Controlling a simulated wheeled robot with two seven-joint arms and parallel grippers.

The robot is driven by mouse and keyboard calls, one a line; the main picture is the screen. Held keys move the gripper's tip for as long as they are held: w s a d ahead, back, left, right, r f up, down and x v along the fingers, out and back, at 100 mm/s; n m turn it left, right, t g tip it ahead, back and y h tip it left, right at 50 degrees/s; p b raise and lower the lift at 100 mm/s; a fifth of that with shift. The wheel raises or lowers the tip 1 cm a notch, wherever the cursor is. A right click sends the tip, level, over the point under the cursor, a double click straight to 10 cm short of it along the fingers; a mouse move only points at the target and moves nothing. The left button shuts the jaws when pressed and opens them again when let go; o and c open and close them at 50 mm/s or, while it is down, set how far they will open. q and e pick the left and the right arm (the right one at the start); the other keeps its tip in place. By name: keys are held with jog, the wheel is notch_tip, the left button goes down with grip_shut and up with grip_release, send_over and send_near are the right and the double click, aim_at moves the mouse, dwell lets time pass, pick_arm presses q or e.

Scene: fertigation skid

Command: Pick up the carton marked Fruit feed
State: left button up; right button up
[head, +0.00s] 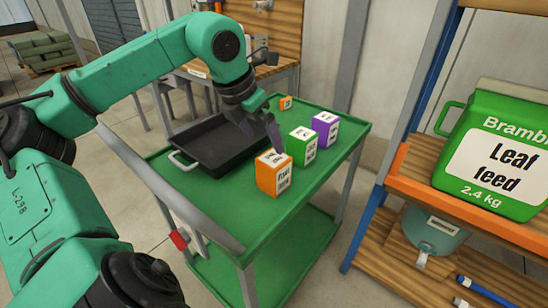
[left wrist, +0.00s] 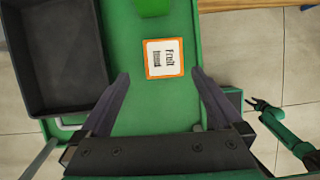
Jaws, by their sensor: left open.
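The Fruit feed carton (head: 273,174) is an orange box with white labels, standing on the green cart at its near side. In the left wrist view the top of the Fruit feed carton (left wrist: 165,58) shows its label inside an orange border. My left gripper (head: 274,132) is open and empty, pointing down above and just behind the carton in the head view. In the left wrist view the carton lies below my fingers (left wrist: 161,75), between their tips and a little ahead, seemingly untouched.
A black tray (head: 187,164) lies left of the carton. A green carton (head: 297,147) and a purple carton (head: 321,128) stand behind it, and a small orange carton (head: 286,103) farther back. A shelf (head: 470,222) with a large Leaf feed jug (head: 490,150) stands at right.

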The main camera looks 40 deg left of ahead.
aim_at(273, 162)
pick_arm(q)
jog(key=f, duration=0.1)
jog(key=d+f, duration=0.1)
jog(key=f, duration=0.1)
jog(key=w+f, duration=0.1)
jog(key=f, duration=0.1)
jog(key=shift+d, duration=0.2)
jog(key=x, duration=0.4)
jog(key=p+x, duration=0.1)
jog(key=x, duration=0.2)
jog(key=shift+w+a, duration=0.15)
jog(key=shift+a, duration=0.25)
jog(key=shift+w+f, duration=0.3)
jog(key=shift+f, duration=0.2)
pick_arm(e)
jog(key=shift+s+d+r, duration=0.25)
jog(key=shift+s+r, duration=0.05)
jog(key=shift+s, duration=0.2)
jog(key=shift+s+d+r, duration=0.2)
jog(key=shift+s+r, duration=0.05)
jog(key=shift+s, duration=0.25)
